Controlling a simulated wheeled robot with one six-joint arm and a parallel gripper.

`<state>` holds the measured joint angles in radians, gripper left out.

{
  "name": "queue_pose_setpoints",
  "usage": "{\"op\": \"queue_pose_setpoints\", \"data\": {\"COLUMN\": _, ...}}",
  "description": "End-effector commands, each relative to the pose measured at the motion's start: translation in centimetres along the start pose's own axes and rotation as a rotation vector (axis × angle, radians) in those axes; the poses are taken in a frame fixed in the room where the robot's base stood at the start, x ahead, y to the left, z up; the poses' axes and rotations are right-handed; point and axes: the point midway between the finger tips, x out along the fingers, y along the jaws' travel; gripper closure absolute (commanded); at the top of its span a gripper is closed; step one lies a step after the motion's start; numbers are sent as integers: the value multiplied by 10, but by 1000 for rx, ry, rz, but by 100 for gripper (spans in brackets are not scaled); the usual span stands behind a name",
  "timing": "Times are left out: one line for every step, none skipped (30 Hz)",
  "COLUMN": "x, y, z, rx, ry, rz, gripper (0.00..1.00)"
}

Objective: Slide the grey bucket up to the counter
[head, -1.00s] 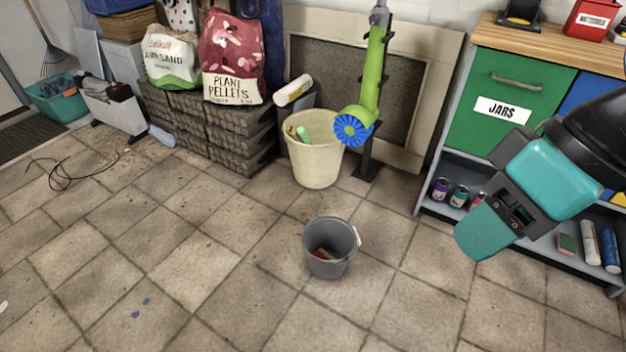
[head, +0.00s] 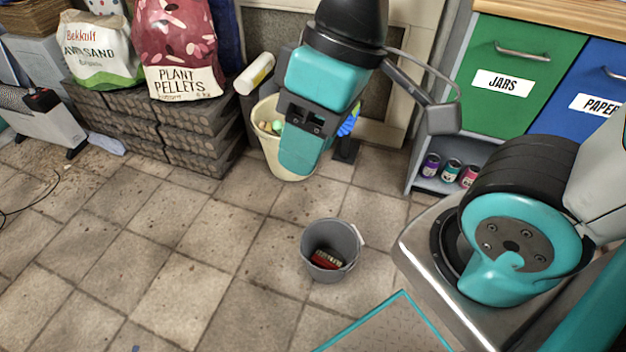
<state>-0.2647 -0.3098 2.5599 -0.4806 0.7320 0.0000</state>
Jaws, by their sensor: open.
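The grey bucket (head: 318,264) stands upright on the tiled floor, in the middle of the head view. Red and dark items lie inside it, too small to name. My gripper (head: 296,160) hangs above and behind the bucket in the picture, apart from it, partly in front of the cream bin. It is open and nothing shows between its fingers; one finger hides much of the other. The counter (head: 560,14) is at the upper right, a wooden top over a green JARS drawer (head: 512,100) and a blue PAPER drawer (head: 600,75).
A cream bin (head: 275,160) with items stands behind my gripper. Stacked dark bricks (head: 180,140) with sacks of plant pellets (head: 180,50) and sand (head: 100,50) are at upper left. Cans (head: 450,170) stand on the counter's lower shelf. Floor left of the bucket is clear.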

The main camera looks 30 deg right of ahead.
Motion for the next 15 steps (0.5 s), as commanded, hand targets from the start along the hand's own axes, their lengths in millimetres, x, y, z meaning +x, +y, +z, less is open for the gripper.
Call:
{"op": "queue_pose_setpoints", "data": {"x": 0, "y": 0, "z": 0, "rx": 0, "ry": 0, "rz": 0, "gripper": 57}}
{"op": "queue_pose_setpoints", "data": {"x": 0, "y": 0, "z": 0, "rx": 0, "ry": 0, "rz": 0, "gripper": 57}}
{"op": "queue_pose_setpoints", "data": {"x": 0, "y": 0, "z": 0, "rx": 0, "ry": 0, "rz": 0, "gripper": 57}}
{"op": "queue_pose_setpoints", "data": {"x": 0, "y": 0, "z": 0, "rx": 0, "ry": 0, "rz": 0, "gripper": 57}}
{"op": "queue_pose_setpoints", "data": {"x": 0, "y": 0, "z": 0, "rx": 0, "ry": 0, "rz": 0, "gripper": 57}}
{"op": "queue_pose_setpoints", "data": {"x": 0, "y": 0, "z": 0, "rx": 0, "ry": 0, "rz": 0, "gripper": 57}}
{"op": "queue_pose_setpoints", "data": {"x": 0, "y": 0, "z": 0, "rx": 0, "ry": 0, "rz": 0, "gripper": 57}}
{"op": "queue_pose_setpoints", "data": {"x": 0, "y": 0, "z": 0, "rx": 0, "ry": 0, "rz": 0, "gripper": 57}}
{"op": "queue_pose_setpoints", "data": {"x": 0, "y": 0, "z": 0, "rx": 0, "ry": 0, "rz": 0, "gripper": 57}}
{"op": "queue_pose_setpoints", "data": {"x": 0, "y": 0, "z": 0, "rx": 0, "ry": 0, "rz": 0, "gripper": 51}}
{"op": "queue_pose_setpoints", "data": {"x": 1, "y": 1, "z": 0, "rx": 0, "ry": 0, "rz": 0, "gripper": 47}}
{"op": "queue_pose_setpoints", "data": {"x": 4, "y": 4, "z": -1, "rx": 0, "ry": 0, "rz": 2, "gripper": 47}}
{"op": "queue_pose_setpoints", "data": {"x": 8, "y": 7, "z": -3, "rx": -1, "ry": 0, "rz": 4, "gripper": 47}}
{"op": "queue_pose_setpoints", "data": {"x": 14, "y": 13, "z": -6, "rx": 0, "ry": 0, "rz": 8, "gripper": 47}}
{"op": "queue_pose_setpoints", "data": {"x": 24, "y": 24, "z": -10, "rx": -3, "ry": -1, "rz": 14, "gripper": 47}}
